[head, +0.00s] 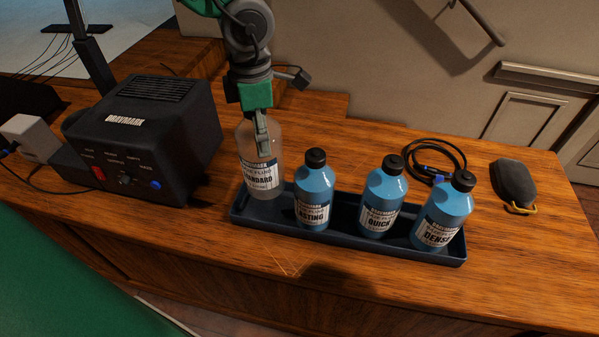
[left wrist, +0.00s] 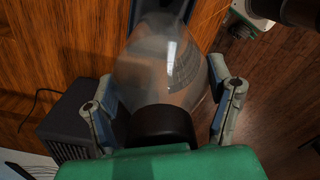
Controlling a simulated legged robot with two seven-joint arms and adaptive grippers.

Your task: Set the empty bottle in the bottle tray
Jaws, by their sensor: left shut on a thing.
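The empty bottle (head: 265,187) is clear, with a white label reading STANDARD. It stands roughly upright at the left end of the dark bottle tray (head: 345,243). Its base is inside the tray outline, but I cannot tell whether it touches the tray floor. My left gripper (head: 262,143) comes down from above and is shut on the bottle's upper part. In the left wrist view the clear bottle (left wrist: 160,70) and its dark cap sit between the two fingers of my left gripper (left wrist: 163,97). My right gripper is in neither view.
Three blue bottles with black caps, LASTING (head: 314,194), QUICK (head: 381,199) and DENSE (head: 442,215), fill the rest of the tray. A black machine (head: 145,135) stands left of it. A coiled cable (head: 435,160) and a dark pouch-like object (head: 514,182) lie to the right.

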